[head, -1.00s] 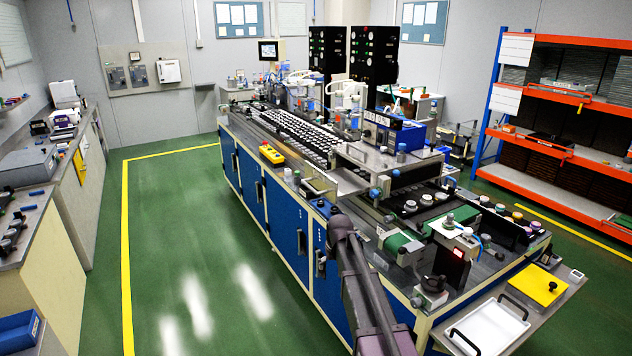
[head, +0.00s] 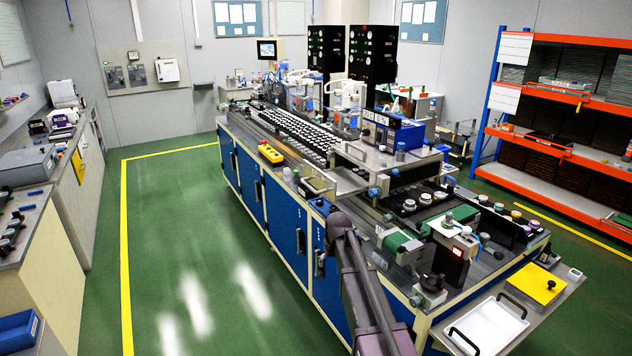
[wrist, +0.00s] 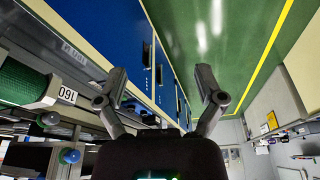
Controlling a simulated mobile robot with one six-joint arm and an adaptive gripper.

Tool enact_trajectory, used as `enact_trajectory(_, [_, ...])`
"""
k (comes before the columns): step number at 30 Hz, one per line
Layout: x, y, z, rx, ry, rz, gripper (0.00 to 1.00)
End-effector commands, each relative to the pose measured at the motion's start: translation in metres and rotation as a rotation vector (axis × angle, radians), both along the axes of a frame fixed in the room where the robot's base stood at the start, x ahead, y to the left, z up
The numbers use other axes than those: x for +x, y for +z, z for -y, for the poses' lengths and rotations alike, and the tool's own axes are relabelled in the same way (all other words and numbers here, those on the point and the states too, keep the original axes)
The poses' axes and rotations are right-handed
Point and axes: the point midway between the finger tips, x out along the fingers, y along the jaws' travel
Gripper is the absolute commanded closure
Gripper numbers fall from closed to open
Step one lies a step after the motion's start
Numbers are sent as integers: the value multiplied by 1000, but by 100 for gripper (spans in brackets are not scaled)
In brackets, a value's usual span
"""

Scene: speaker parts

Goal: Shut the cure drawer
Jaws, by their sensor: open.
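My gripper (wrist: 161,78) is open and empty in the wrist view, its two dark fingers spread wide. The blue cabinet front of the machine bench, with dark handles (wrist: 147,56), shows between and beyond the fingers. In the head view my arm reaches up to the near side of that blue front (head: 285,215), and the gripper itself cannot be made out there. No open drawer stands out clearly in either view, and I cannot tell which part is the cure drawer.
The machine bench carries a green belt (head: 400,241) and a white tray (head: 487,328) on its near shelf, beside a yellow plate (head: 541,284). Green floor (head: 215,270) lies free to the left, up to a side counter (head: 75,190). An orange rack (head: 560,148) stands right.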

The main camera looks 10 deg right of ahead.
Motion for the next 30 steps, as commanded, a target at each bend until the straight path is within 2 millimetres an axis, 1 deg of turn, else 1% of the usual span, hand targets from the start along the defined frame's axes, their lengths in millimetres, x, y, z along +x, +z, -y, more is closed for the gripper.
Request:
enact_trajectory(1, [-4, 0, 0, 0, -1, -2, 45])
enact_trajectory(4, [-17, -1, 0, 0, -4, -13, 74])
enact_trajectory(5, [-23, -1, 0, 0, -6, -18, 83])
enact_trajectory(6, [-33, -1, 0, -1, -9, -27, 95])
enact_trajectory(7, [-41, -2, 0, 0, -12, -34, 100])
enact_trajectory(8, [-51, -2, 1, 0, -15, -41, 100])
enact_trajectory(11, [-88, -3, 1, -1, -28, -75, 100])
enact_trajectory(18, [-193, -6, 4, -7, -66, -174, 100])
enact_trajectory(21, [-231, -6, 4, -10, -83, -212, 100])
enact_trajectory(24, [-259, -7, 6, -13, -94, -241, 100])
enact_trajectory(25, [-265, -7, 6, -14, -97, -248, 100])
enact_trajectory(27, [-276, -7, 6, -15, -102, -259, 100])
enact_trajectory(30, [-283, -7, 6, -16, -107, -269, 100])
